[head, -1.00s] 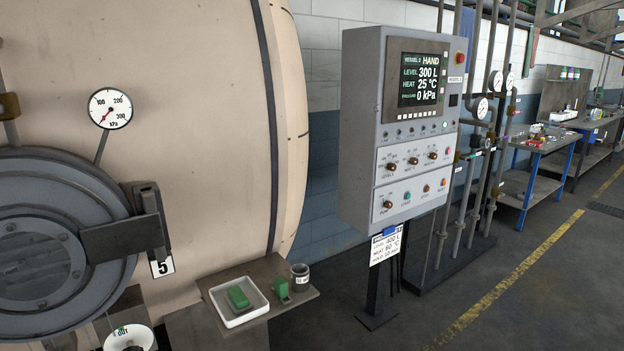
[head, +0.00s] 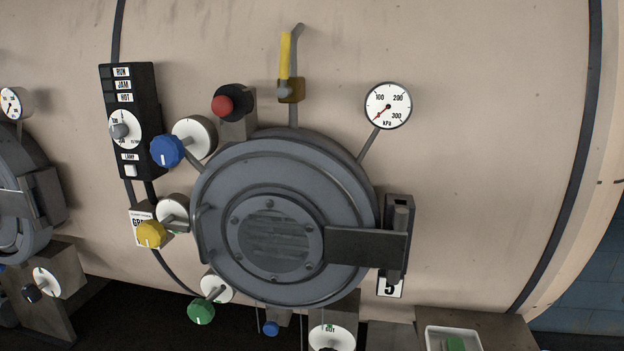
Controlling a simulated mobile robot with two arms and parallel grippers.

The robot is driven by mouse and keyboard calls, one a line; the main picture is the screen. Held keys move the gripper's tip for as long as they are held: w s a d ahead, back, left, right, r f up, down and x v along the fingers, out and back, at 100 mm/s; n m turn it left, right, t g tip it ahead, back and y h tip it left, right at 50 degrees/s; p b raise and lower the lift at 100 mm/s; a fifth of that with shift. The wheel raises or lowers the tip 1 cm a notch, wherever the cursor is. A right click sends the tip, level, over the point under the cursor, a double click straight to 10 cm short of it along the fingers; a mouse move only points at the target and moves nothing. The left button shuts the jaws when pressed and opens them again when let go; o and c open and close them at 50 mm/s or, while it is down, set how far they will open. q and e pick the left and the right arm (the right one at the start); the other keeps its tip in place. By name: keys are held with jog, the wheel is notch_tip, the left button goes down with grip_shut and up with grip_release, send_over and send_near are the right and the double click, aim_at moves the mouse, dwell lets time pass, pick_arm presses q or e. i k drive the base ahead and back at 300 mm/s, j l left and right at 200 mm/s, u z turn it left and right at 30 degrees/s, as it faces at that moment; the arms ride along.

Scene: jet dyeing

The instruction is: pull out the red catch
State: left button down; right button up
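The red catch (head: 222,105) is a round red knob on a dark cylindrical body at the upper left of the round grey door (head: 345,185). It sits on a grey bracket above the door's rim. The door is closed against the beige vessel, with a dark hinge arm (head: 365,247) on its right. Nothing covers the red knob. Neither of my grippers shows in the head view.
Around the door are a blue knob (head: 167,151), a yellow knob (head: 151,234) and a green knob (head: 201,311). A yellow-handled valve (head: 285,55) and a pressure gauge (head: 388,106) stand above. A black switch panel (head: 130,85) is at left. A white tray (head: 430,331) is at lower right.

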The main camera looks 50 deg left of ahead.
aim_at(221, 107)
jog(key=u, duration=0.4)
jog(key=i+u, duration=0.15)
jog(key=u, duration=0.3)
jog(key=i+u, duration=0.1)
jog(key=u, duration=0.7)
jog(key=i+l, duration=0.05)
